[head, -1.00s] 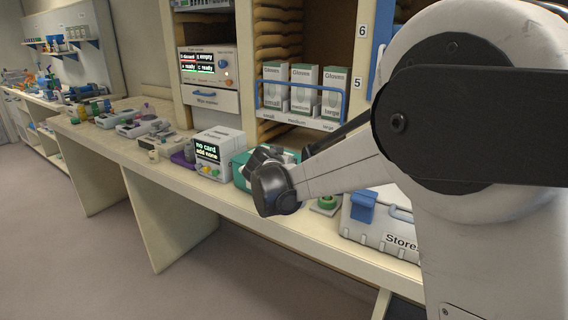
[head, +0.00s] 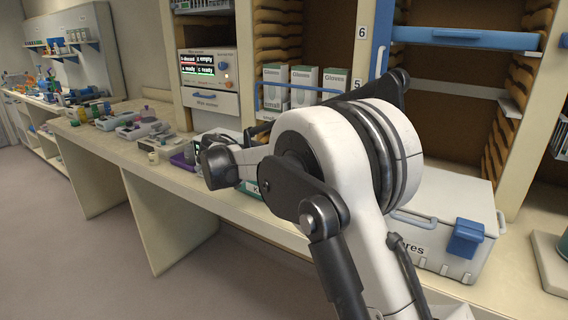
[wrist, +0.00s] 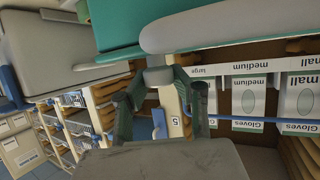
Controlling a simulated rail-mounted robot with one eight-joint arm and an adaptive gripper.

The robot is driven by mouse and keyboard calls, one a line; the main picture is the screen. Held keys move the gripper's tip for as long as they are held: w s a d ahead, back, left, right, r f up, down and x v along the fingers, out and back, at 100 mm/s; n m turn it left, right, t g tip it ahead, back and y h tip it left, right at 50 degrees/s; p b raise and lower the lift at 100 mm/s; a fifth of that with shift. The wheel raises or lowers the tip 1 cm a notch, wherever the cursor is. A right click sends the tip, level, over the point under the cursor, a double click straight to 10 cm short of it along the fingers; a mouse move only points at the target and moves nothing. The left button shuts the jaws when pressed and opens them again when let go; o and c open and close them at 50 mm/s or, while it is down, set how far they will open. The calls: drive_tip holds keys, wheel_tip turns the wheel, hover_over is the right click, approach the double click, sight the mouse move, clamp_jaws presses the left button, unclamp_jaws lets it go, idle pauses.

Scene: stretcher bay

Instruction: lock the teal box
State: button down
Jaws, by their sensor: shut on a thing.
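The teal box (head: 250,188) is mostly hidden behind my arm in the head view; only a small teal part with a piece of its label shows. In the wrist view, which is upside down, the teal box (wrist: 115,22) fills the top edge, with a rounded grey bar beside it. My gripper (wrist: 160,80) shows in the wrist view with its two dark fingers around a pale grey piece (wrist: 158,76) next to the box. I cannot tell whether this piece is a handle or a lock part.
A white stores box (head: 440,235) with a blue latch stands right of my arm. Glove boxes (head: 304,85) stand on the shelf behind. A grey device (head: 215,140) and a purple tray (head: 183,160) are to the left. The floor in front is clear.

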drive_tip(key=shift+f+m+g, duration=0.15)
drive_tip(key=shift+m+g, duration=0.15)
drive_tip(key=shift+g, duration=0.1)
drive_tip(key=shift+s, duration=0.1)
drive_tip(key=c, duration=1.4)
unclamp_jaws()
drive_tip(key=v, duration=1.2)
drive_tip(key=shift+a, duration=0.1)
